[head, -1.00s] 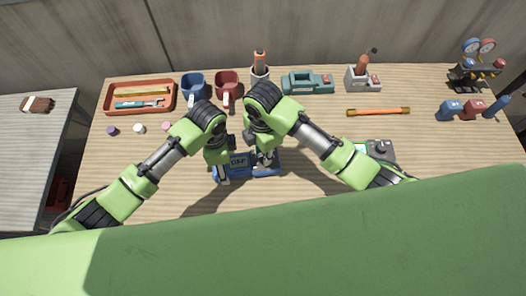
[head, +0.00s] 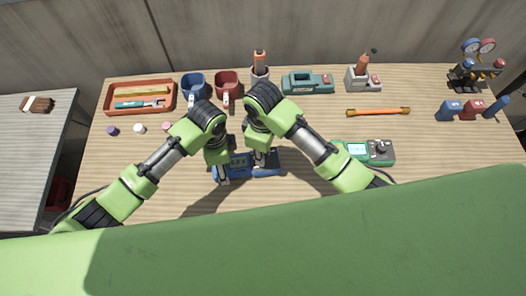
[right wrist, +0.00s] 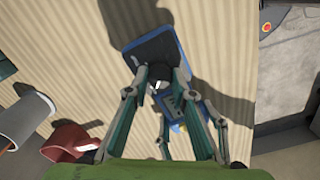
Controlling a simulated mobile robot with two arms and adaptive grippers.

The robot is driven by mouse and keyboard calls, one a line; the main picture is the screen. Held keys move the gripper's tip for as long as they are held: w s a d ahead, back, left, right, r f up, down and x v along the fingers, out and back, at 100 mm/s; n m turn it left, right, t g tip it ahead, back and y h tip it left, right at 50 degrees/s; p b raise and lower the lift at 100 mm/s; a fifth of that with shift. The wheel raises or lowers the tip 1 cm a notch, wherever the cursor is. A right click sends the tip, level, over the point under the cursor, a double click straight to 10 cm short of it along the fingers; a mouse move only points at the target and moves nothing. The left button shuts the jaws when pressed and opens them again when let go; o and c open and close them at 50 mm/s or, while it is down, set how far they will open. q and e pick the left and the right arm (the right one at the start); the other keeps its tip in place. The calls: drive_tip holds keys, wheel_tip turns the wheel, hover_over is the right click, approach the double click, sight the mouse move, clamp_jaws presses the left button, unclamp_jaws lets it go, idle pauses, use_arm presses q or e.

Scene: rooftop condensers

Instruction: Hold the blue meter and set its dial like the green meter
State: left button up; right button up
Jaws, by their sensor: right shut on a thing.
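The blue meter (head: 268,172) lies on the table in the head view, below both of my grippers. It has a small display and, in the right wrist view, a dark panel (right wrist: 150,50) with a dial (right wrist: 157,84). My right gripper (head: 260,164) points down at the meter's right part and is shut on the dial, its fingers on either side of it. My left gripper (head: 221,180) is at the meter's left end; its finger gap is unclear. The green meter (head: 370,158) lies to the right, with a lit screen and dark dial; its setting is too small to read.
Behind are an orange tray (head: 140,110), blue cup (head: 192,88), red cup (head: 227,88), teal tool (head: 307,83) and an orange-handled bar (head: 378,112). Gauges (head: 476,70) stand at the far right. Small caps (head: 139,128) lie left. The front right table is clear.

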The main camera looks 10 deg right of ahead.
drive_tip(key=m, duration=0.4)
drive_tip(key=shift+a, duration=0.1)
drive_tip(key=shift+m, duration=2.2)
drive_tip(key=o, duration=1.1)
